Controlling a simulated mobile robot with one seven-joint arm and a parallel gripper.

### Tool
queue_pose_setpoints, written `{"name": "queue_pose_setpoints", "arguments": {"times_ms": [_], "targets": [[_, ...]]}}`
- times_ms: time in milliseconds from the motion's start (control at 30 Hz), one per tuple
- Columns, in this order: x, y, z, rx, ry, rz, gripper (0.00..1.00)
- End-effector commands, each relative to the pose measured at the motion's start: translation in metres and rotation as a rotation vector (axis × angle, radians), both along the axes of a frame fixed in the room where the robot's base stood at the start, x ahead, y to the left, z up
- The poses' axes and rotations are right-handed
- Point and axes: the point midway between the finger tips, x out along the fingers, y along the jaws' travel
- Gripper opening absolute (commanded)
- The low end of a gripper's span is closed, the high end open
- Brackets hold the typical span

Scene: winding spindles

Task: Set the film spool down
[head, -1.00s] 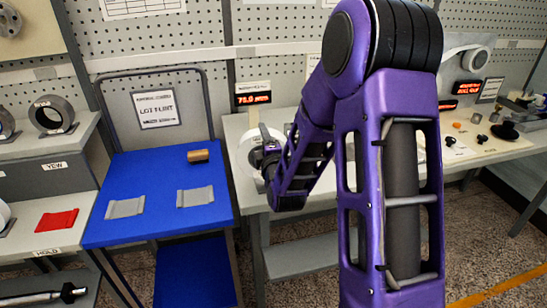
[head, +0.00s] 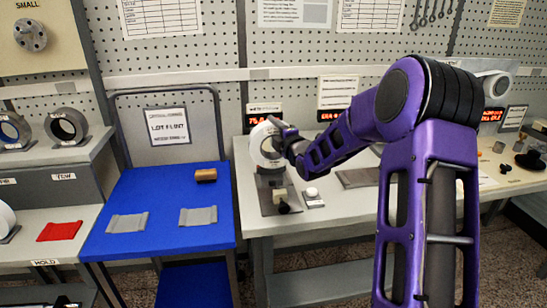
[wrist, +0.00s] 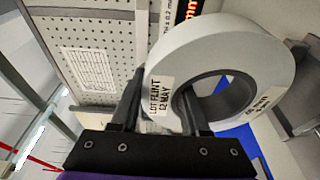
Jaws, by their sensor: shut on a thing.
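The film spool (wrist: 215,45) is a wide white ring with a dark grey core and labels reading "LOT FLINT 02 MAY". My gripper (wrist: 162,95) is shut on its rim, one finger outside and one inside the core. In the head view the spool (head: 262,148) is upright above the left end of the grey bench, and my gripper (head: 279,138) reaches it from the right. A dark grey stand (head: 268,183) with a black knob is just below the spool. I cannot tell whether they touch.
A blue-topped cart (head: 165,227) stands left of the bench, with two grey pads (head: 198,215) and a brown roll (head: 205,175).

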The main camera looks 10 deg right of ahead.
Motion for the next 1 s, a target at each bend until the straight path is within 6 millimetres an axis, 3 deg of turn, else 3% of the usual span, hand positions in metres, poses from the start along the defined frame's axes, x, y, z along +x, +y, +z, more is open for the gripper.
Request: {"name": "queue_pose_setpoints", "arguments": {"times_ms": [500,967,1000], "targets": [[0.000,0.000,-0.055,0.002,-0.005,-0.002,0.00],[0.000,0.000,-0.060,0.000,-0.007,-0.001,0.00],[0.000,0.000,-0.060,0.000,-0.002,-0.001,0.52]]}}
